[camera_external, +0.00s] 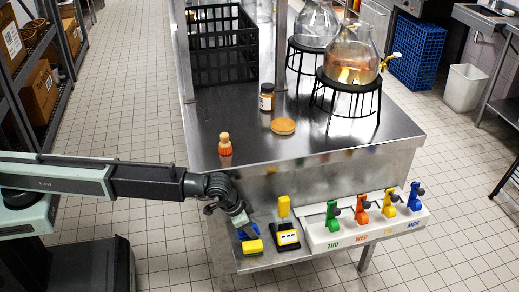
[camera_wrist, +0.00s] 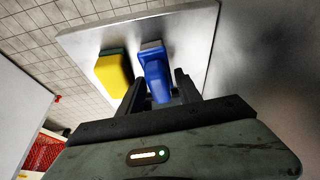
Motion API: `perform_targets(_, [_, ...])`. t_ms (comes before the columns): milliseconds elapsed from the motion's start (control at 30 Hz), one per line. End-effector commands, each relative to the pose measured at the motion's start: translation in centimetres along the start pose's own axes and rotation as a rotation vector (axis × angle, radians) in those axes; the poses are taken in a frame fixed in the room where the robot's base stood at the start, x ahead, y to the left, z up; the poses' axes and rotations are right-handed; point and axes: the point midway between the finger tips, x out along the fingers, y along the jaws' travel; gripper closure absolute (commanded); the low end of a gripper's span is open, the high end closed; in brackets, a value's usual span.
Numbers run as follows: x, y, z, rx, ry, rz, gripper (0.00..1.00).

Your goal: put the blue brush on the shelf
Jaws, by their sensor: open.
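The blue brush (camera_wrist: 155,68) lies on the low steel ledge (camera_wrist: 197,38), beside a yellow and green sponge (camera_wrist: 112,74). My gripper (camera_wrist: 159,90) is open, with one finger on each side of the brush's near end in the wrist view. I cannot tell whether the fingers touch it. In the external view my gripper (camera_external: 240,222) points down over the ledge (camera_external: 282,258), and only a bit of the blue brush (camera_external: 252,229) shows beside it, above the sponge (camera_external: 253,247). Which surface is the shelf is unclear.

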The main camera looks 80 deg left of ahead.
Motion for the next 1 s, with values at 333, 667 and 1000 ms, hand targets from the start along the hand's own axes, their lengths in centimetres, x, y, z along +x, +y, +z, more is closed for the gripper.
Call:
perform_targets(333, [-8.7, 0.0, -0.3, 0.001, 0.000, 0.000, 0.59])
perform_targets(667, [-11.0, 0.0, 0.0, 0.000, 0.000, 0.000, 0.59])
perform_targets(1000, [-10.9, 0.0, 0.0, 0.000, 0.000, 0.000, 0.59])
